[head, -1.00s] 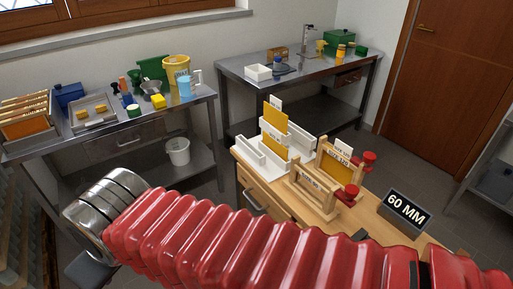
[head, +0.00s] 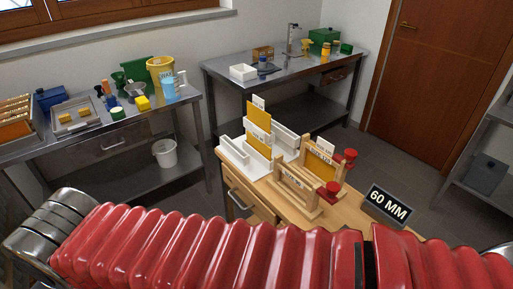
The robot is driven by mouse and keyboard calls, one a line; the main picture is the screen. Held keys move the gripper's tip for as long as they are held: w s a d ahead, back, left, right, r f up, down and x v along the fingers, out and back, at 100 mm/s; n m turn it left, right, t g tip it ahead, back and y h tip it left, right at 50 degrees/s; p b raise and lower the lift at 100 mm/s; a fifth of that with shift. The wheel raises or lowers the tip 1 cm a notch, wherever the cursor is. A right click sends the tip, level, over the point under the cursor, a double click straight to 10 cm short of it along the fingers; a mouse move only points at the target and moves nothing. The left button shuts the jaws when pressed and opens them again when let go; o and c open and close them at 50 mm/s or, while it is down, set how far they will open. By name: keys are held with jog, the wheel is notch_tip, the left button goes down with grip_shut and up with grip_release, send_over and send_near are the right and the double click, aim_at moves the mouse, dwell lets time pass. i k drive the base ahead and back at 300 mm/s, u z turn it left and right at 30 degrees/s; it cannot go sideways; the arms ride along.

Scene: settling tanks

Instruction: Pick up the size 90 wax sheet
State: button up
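One yellow wax sheet (head: 258,128) stands upright in a white slotted rack (head: 236,152) on the wooden cabinet, with a small white tag above it. A second yellow sheet (head: 316,168) stands in a wooden frame rack (head: 297,190) to its right, also with a white tag. The printing on the tags and rack labels is too small to read surely, so I cannot tell which sheet is size 90. My red ribbed arm crosses the bottom of the view, in front of the cabinet. My gripper is not in view.
The wooden cabinet (head: 262,203) also bears red knobs beside the wooden rack and a "60 MM" sign (head: 388,205). Steel tables stand at left (head: 120,122) and back (head: 290,75) with tubs and tools. A white bucket (head: 165,153) sits on the left table's lower shelf.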

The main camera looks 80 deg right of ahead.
aim_at(256, 139)
jog(key=u, duration=0.1)
jog(key=k, duration=0.6)
jog(key=z, duration=1.05)
jog(key=i, duration=0.5)
jog(key=z, duration=0.05)
